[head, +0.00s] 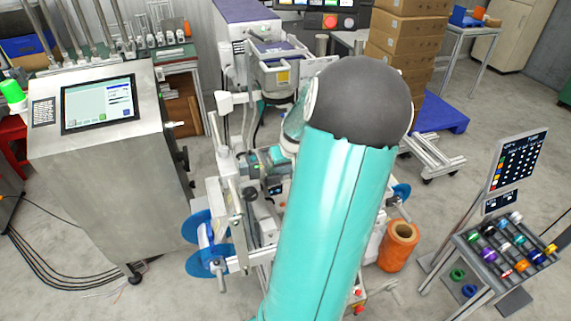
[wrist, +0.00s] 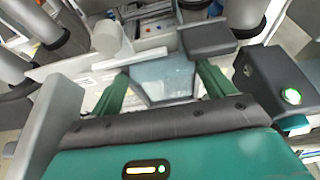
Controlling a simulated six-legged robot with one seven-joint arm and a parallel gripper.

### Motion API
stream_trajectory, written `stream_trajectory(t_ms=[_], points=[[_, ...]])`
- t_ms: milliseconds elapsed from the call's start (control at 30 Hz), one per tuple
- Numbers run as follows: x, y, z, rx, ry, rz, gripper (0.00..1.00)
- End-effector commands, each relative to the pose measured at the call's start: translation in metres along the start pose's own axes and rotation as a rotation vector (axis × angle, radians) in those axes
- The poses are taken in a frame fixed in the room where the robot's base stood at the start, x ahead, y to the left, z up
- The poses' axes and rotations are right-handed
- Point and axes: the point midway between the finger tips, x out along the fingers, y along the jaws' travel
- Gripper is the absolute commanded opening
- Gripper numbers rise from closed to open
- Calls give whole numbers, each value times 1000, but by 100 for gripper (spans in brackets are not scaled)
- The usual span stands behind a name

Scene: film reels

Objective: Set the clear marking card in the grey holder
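In the wrist view, my gripper (wrist: 163,68) shows two green fingers set apart. A pale blue, see-through flat piece with angled lower corners, which looks like the clear marking card (wrist: 165,82), fills the gap between them. Its side edges appear to meet both fingertips. A dark grey block (wrist: 207,39) lies just beyond the right finger, and a light grey bar (wrist: 90,72) with a rounded piece lies beyond the left one. I cannot tell whether either is the grey holder. In the head view my own arm hides the gripper and the card.
A machine with blue reels (head: 205,243) stands behind and left of my arm. A steel cabinet with a screen (head: 98,104) is at left. An orange spool (head: 400,240) and a rack of coloured reels (head: 505,245) are at right. Open floor lies between rack and spool.

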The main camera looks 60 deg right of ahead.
Motion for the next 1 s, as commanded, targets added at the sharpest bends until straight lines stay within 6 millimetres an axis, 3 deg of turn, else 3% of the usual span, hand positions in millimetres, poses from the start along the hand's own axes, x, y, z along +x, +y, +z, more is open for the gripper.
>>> stream_trajectory(t_ms=[433,800,1000], points=[[-5,0,-4,0,1,2,94],[-60,0,-5,0,2,4,94],[-76,-1,-4,1,1,1,94]])
